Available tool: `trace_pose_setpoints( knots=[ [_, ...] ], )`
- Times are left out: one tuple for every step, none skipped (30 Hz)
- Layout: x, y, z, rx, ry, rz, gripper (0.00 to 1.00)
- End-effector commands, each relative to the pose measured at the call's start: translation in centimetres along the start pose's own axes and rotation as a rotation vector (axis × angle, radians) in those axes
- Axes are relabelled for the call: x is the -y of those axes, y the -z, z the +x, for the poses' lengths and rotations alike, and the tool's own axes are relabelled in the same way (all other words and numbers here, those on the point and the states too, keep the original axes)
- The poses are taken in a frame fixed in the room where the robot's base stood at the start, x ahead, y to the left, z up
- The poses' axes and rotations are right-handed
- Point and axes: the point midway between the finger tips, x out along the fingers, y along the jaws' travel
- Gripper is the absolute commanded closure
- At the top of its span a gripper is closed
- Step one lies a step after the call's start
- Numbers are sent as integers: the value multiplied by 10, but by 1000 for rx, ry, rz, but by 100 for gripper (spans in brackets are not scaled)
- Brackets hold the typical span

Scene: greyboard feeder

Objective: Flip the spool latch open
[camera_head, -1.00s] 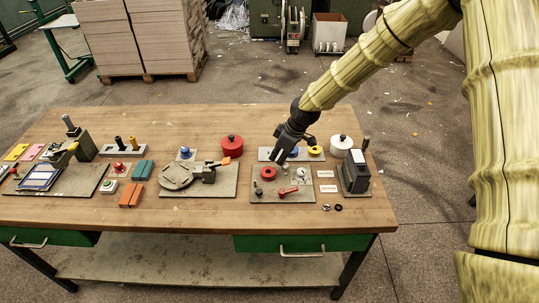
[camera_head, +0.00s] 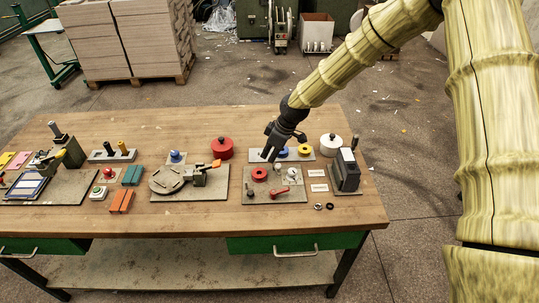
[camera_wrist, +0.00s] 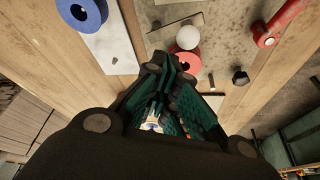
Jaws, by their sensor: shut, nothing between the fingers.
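A grey plate (camera_head: 259,198) at the right of the bench holds a red ring-shaped spool (camera_head: 259,174), a red lever (camera_head: 279,192), a pale round knob (camera_head: 292,175) and a small black knob (camera_head: 250,189). Which part is the spool latch is not clear. My gripper (camera_head: 268,158) is shut and empty above the plate's back edge, close behind the red spool. In the wrist view, the red spool (camera_wrist: 187,63) and pale knob (camera_wrist: 188,37) lie just beyond the fingertips; the red lever (camera_wrist: 275,25) is at top right. The fingers hide part of the spool.
A back strip holds a blue ring (camera_wrist: 80,12) and a yellow ring (camera_head: 305,150). A white round container (camera_head: 330,145) and a dark upright device (camera_head: 346,172) stand to the right. A round-disc fixture (camera_head: 172,181) and red pot (camera_head: 222,148) stand left. The front bench edge is clear.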

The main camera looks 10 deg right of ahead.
Motion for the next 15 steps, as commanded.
trace_pose_setpoints(
  knots=[
    [0, 0, 0, 0, 0, 0, 100],
    [0, 1, 0, 0, 0, 0, 100],
    [0, 2, 0, 0, 0, 0, 100],
    [1, 3, 0, 0, 0, 0, 100],
    [1, 5, 0, 0, -1, 0, 100],
    [2, 7, 0, 0, -1, 0, 100],
    [2, 10, 1, 1, -1, 0, 100],
    [3, 13, 1, 1, -1, 1, 100],
    [4, 17, 2, 1, -1, 2, 100],
    [4, 21, 2, 1, -2, 3, 100],
    [5, 25, 2, 1, -2, 3, 100],
    [6, 31, 3, 1, -3, 5, 100],
    [5, 32, 1, 0, -4, 8, 100],
    [4, 30, -4, -2, -5, 10, 100],
    [4, 30, -10, -2, -5, 9, 100]
  ],
)
